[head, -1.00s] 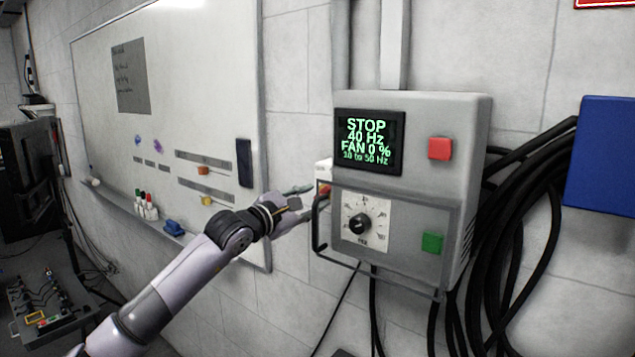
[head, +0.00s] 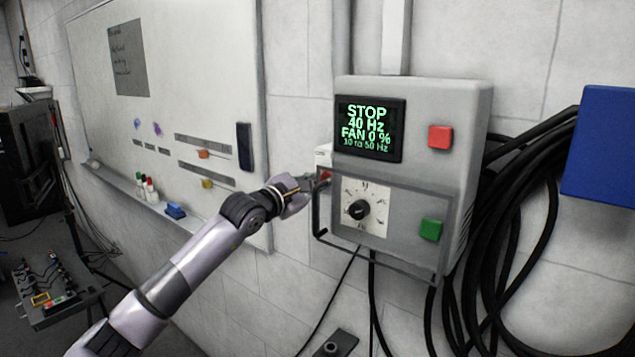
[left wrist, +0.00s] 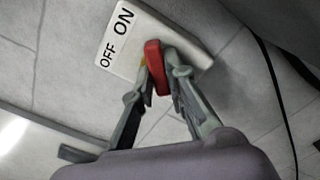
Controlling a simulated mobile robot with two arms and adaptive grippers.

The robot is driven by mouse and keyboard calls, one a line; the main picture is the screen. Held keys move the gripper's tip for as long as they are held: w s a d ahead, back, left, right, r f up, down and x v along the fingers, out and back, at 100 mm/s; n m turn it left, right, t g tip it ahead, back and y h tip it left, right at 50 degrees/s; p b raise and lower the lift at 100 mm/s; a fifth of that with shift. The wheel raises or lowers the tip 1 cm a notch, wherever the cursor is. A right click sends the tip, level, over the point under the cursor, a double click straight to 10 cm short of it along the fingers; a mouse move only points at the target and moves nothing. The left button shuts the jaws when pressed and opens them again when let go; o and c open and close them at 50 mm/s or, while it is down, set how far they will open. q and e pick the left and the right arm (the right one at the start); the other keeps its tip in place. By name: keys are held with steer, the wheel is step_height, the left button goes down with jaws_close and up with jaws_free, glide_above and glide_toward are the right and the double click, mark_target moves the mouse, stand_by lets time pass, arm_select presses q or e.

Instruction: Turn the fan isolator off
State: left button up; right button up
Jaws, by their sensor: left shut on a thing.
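The fan isolator is a small white box (left wrist: 190,42) with OFF and ON printed on it and a red handle (left wrist: 156,67). In the head view the box (head: 323,154) sits on the wall at the left side of the grey drive cabinet, mostly hidden, and its red handle (head: 326,176) shows just at the gripper's tips. My left gripper (left wrist: 159,78) is shut on the red handle, one finger on each side; it also shows in the head view (head: 322,179). The handle's exact setting is hard to tell. My right gripper is not in view.
The grey cabinet (head: 465,110) is just right of the gripper, with a display (head: 368,128) reading STOP, 40 Hz, FAN 0 %, a black knob (head: 358,209), red and green buttons and a black front guard (head: 317,222). A whiteboard (head: 190,90) hangs left. Black cables hang right.

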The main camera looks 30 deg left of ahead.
arm_select(q)
jaws_close()
steer(key=n+b, duration=1)
steer(key=n, duration=0.7)
steer(key=shift+n, duration=0.6)
stand_by(0.4)
steer(key=o, duration=0.7)
jaws_free()
